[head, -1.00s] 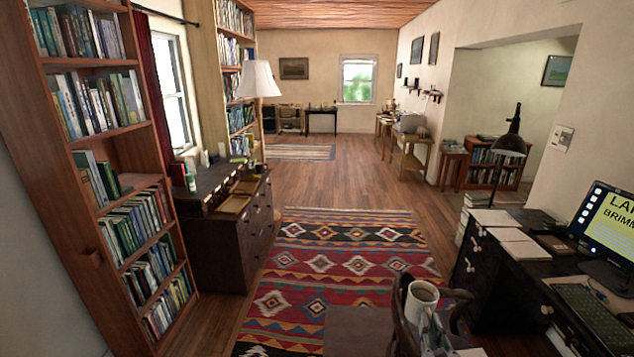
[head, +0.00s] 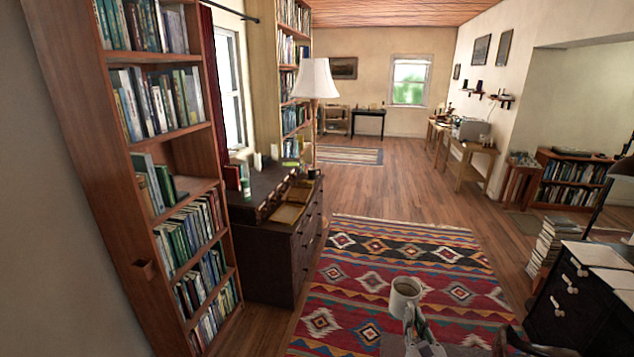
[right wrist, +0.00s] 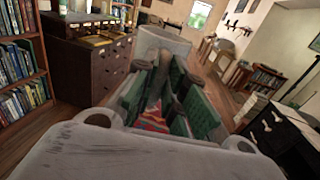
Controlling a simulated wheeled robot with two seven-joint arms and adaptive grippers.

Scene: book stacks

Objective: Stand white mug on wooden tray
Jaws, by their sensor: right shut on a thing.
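The white mug (head: 405,291) is held in front of me, low in the head view, above the patterned rug. It looks roughly upright, with a brownish inside. My right gripper (head: 410,318) is shut on it. In the right wrist view the mug (right wrist: 162,42) shows pale beyond the green-padded fingers (right wrist: 165,85); its contact with them is partly hidden. A light-brown wooden tray (head: 289,214) lies on the dark dresser, well ahead and left of the mug. It also shows small in the right wrist view (right wrist: 95,41). My left gripper is out of view.
The dark dresser (head: 270,262) also holds other wooden trays or boxes, books and a dark cup (head: 313,173), beside a lamp (head: 315,80). A tall bookcase (head: 170,150) stands left. The rug (head: 390,265) is open floor. A black desk (head: 570,310) is at right.

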